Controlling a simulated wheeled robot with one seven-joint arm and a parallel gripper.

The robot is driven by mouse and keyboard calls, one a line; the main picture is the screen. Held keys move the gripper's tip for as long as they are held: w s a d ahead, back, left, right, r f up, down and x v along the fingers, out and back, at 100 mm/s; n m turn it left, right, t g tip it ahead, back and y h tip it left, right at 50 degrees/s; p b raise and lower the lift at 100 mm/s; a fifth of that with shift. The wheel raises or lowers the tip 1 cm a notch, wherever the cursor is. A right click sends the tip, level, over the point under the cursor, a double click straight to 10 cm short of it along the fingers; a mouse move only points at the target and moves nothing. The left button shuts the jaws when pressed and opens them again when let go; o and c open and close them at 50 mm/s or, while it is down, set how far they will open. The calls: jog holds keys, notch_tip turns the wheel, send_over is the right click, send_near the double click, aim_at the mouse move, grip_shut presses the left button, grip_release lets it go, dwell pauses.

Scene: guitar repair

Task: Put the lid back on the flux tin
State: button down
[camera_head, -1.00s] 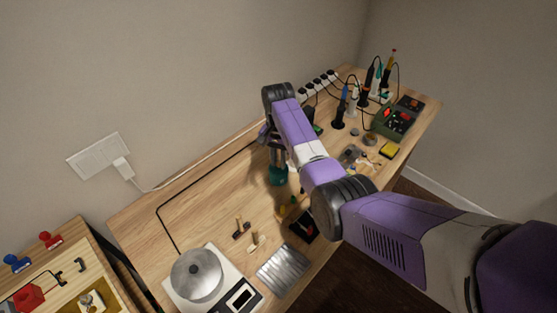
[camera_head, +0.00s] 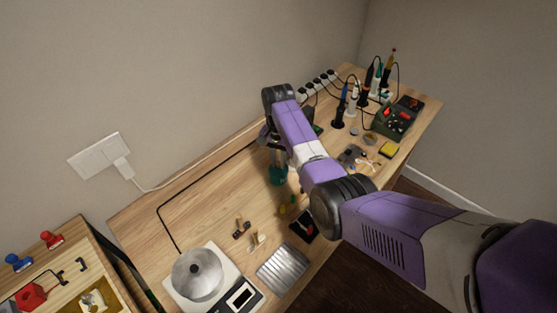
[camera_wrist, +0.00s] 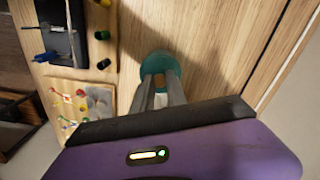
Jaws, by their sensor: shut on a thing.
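My gripper (camera_wrist: 160,80) points down over the bench, its two fingers close together at a teal round thing (camera_wrist: 163,62). A small brown patch shows between the fingertips. In the head view the teal thing (camera_head: 278,175) shows just below my gripper, mostly behind my arm. I take the teal thing as what the fingers are shut on, though the contact is not clear. A small round tin (camera_head: 369,138) stands at the right of the bench, with a small grey disc (camera_head: 354,132) to its left. I cannot tell for sure which of these is the flux tin or its lid.
A scale with a metal pan (camera_head: 198,273) and a ribbed metal tray (camera_head: 283,268) are at the front left. Soldering tools (camera_head: 352,98), a green station (camera_head: 394,121) and a yellow sponge (camera_head: 389,149) crowd the right. The bench's left middle (camera_head: 190,212) is mostly clear.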

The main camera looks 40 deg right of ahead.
jog(key=c, duration=0.8)
grip_release()
jog(key=shift+o, duration=0.2)
jog(key=shift+r+p, duration=2.35)
jog(key=shift+r, duration=0.15)
jog(key=shift+r+p, duration=0.65)
jog(key=shift+r, duration=0.4)
grip_shut()
